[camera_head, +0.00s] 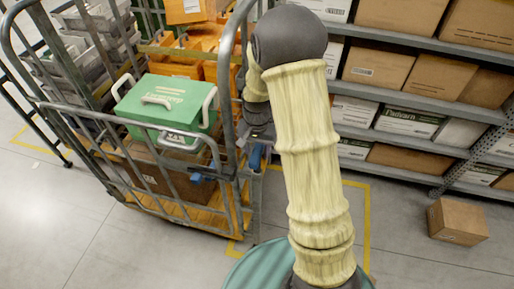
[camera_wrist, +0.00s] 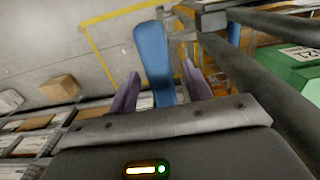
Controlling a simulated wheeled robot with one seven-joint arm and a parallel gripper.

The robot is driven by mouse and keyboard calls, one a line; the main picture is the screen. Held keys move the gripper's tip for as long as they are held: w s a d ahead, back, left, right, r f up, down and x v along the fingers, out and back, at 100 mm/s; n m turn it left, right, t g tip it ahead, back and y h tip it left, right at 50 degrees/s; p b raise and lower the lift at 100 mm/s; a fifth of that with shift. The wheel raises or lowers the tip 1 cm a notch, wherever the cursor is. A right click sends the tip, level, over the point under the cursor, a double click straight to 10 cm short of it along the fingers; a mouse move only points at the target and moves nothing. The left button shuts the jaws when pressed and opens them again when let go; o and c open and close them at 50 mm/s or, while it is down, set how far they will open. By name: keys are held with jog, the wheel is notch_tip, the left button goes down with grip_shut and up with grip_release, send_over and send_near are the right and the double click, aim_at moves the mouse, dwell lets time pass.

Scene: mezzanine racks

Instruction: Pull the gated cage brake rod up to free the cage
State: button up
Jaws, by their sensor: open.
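The gated cage (camera_head: 232,95) is a grey tube frame at left in the head view; its tubes also cross the right of the wrist view (camera_wrist: 262,68). A blue, flat, rounded handle, which looks like the brake rod's grip (camera_wrist: 152,50), shows in the wrist view; a blue piece (camera_head: 256,157) shows by the cage's near right post in the head view. My gripper (camera_wrist: 160,72) is open, its two purple fingers either side of the blue handle in the picture. Whether they touch it I cannot tell. In the head view my arm hides part of that corner.
Racks with boxes (camera_head: 410,75) stand at right. A cardboard box (camera_head: 457,220) lies on the floor. Yellow lines (camera_head: 367,225) mark the floor, with clear floor at lower left.

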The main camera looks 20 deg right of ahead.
jog(key=shift+f, duration=0.2)
jog(key=shift+c, duration=0.2)
grip_shut()
jog(key=shift+w+r+p, duration=0.1)
jog(key=shift+r+p, duration=1.8)
jog(key=shift+r, duration=1.2)
jog(key=shift+w, duration=0.15)
